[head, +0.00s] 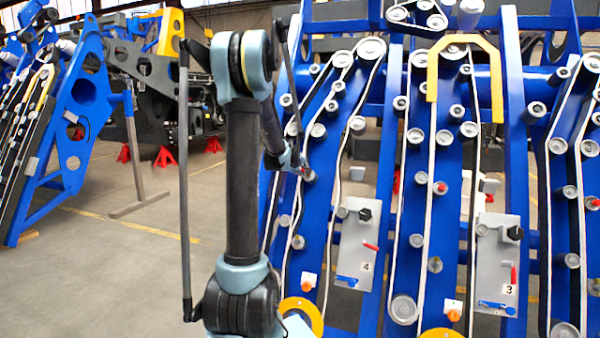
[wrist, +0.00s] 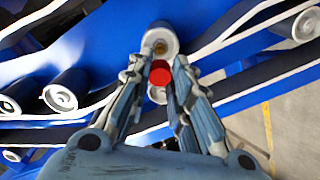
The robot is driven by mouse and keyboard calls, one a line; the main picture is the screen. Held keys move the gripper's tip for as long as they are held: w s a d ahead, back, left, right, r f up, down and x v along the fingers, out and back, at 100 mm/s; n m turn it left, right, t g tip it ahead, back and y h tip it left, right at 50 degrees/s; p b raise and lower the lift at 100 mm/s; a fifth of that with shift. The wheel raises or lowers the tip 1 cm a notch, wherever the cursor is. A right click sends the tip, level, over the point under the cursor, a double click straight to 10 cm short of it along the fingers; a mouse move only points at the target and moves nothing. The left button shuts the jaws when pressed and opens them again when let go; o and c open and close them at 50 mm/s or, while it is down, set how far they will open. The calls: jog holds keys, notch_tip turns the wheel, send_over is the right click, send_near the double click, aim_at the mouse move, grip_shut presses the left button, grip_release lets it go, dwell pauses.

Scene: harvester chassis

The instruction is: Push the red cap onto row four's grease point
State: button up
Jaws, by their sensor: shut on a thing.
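My gripper (wrist: 158,70) is shut on the red cap (wrist: 159,76) in the wrist view, with the cap between the fingertips. Just beyond the cap is a grey round roller hub (wrist: 173,36) with a brass-coloured grease point (wrist: 160,47) at its middle. The cap appears just below the grease point in that view; I cannot tell whether they touch. In the head view my gripper (head: 301,166) is at a roller on the blue row beside the plate marked 4 (head: 347,281). The cap is mostly hidden there.
A plate marked 3 (head: 489,278) hangs on the row to the right. A red cap (head: 440,187) shows on a roller there. Rollers and pale belts crowd around my gripper. A yellow bracket (head: 465,39) stands at upper right. Open floor (head: 120,270) lies at left.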

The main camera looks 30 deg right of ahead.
aim_at(303, 170)
dwell(0.3)
jog(key=shift+x, duration=2.5)
jog(key=shift+d, duration=0.1)
jog(key=shift+x, duration=0.85)
jog(key=shift+v, duration=2)
jog(key=shift+w+f, duration=0.1)
jog(key=shift+x, duration=0.85)
